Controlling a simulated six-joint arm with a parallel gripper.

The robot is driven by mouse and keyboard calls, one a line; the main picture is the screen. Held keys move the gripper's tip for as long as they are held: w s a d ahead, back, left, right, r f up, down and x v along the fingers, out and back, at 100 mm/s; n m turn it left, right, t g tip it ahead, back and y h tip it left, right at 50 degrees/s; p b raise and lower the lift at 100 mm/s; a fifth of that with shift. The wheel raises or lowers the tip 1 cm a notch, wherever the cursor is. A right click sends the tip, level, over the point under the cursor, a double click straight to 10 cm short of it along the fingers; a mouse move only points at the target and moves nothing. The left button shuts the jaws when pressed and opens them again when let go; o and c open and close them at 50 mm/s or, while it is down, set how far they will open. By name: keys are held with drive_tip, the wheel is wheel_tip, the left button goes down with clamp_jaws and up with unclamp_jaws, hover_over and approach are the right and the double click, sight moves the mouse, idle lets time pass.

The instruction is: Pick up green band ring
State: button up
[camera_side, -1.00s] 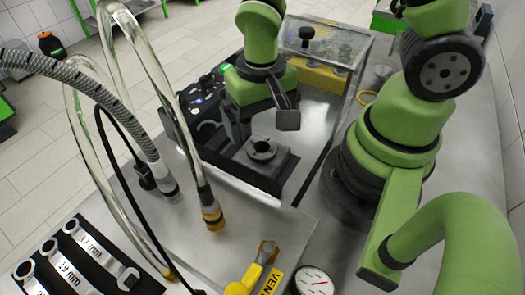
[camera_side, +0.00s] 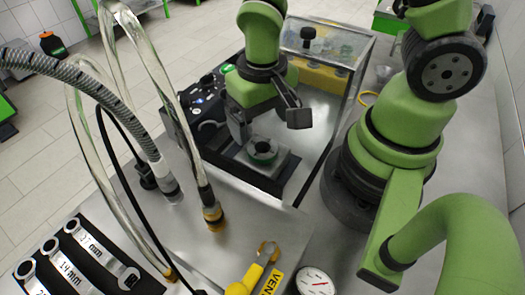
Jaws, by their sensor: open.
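My gripper (camera_side: 268,122) is open above and just behind the ring. One finger is to the left of the ring and the other is to the right and higher. The fingers do not appear to touch the ring. The lower left finger partly hides the area beside the holder.
A clear-sided box (camera_side: 322,62) with yellow parts stands behind the gripper. A control panel (camera_side: 200,95) is at left. Hoses (camera_side: 150,85) rise at the left. A yellow-handled valve (camera_side: 253,272) and a gauge (camera_side: 313,282) are at front. Wrenches (camera_side: 75,262) lie front left.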

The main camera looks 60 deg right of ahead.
sight(262, 143)
drive_tip(key=shift+w+d+f, duration=0.1)
drive_tip(key=shift+f, duration=1.5)
drive_tip(key=shift+w+d+f, duration=0.1)
drive_tip(key=shift+f, duration=1.45)
drive_tip(key=c, duration=1.1)
